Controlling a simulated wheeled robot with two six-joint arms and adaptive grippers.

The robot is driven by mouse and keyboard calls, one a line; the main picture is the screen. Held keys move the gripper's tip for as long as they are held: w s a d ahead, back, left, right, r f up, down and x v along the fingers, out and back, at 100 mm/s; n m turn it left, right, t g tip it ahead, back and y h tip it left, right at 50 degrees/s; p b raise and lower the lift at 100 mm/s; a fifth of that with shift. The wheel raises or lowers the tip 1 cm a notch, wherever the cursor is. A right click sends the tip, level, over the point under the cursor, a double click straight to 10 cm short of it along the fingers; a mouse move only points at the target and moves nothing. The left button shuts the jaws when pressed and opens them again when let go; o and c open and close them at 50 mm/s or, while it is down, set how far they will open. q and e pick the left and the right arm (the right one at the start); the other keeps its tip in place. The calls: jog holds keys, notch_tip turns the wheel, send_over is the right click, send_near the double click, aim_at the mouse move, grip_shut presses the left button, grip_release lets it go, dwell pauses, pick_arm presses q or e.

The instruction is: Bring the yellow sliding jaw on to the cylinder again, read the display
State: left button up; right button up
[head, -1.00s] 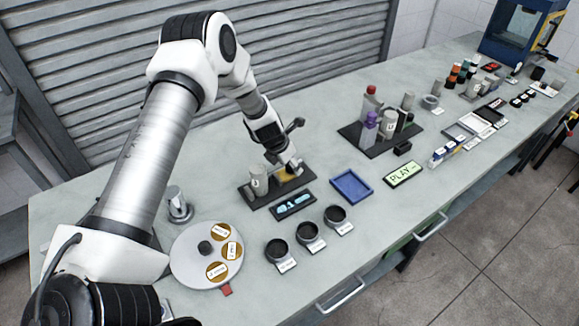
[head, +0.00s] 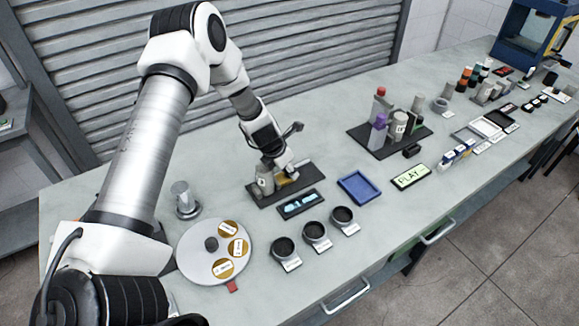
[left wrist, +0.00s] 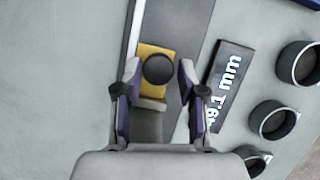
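The gantry gauge's dark base (head: 305,175) stands near the back of the bench. The pale cylinder (head: 265,182) stands at its left end, and the yellow sliding jaw (head: 284,181) is close to its right; contact is hard to tell. My left gripper (head: 288,170) is down over the jaw. In the left wrist view, its open fingers (left wrist: 158,76) straddle the yellow jaw (left wrist: 147,52) and its black knob (left wrist: 158,69), with small gaps beside the knob. The display (head: 297,204) is lit; in the wrist view (left wrist: 224,88) it seems to read 46.1 mm, first digit unclear. My right gripper is out of view.
Three black cups (head: 316,232) stand in front of the display. A round white plate (head: 190,255) with labelled discs is left of them. A blue tray (head: 359,188) and a PLAY sign (head: 410,177) lie to the right. A dark rack (head: 362,141) of bottles stands behind.

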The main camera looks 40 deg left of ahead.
pick_arm(q)
jog(key=shift+o, duration=0.4)
jog(key=shift+w+f, duration=0.15)
jog(key=shift+w, duration=0.05)
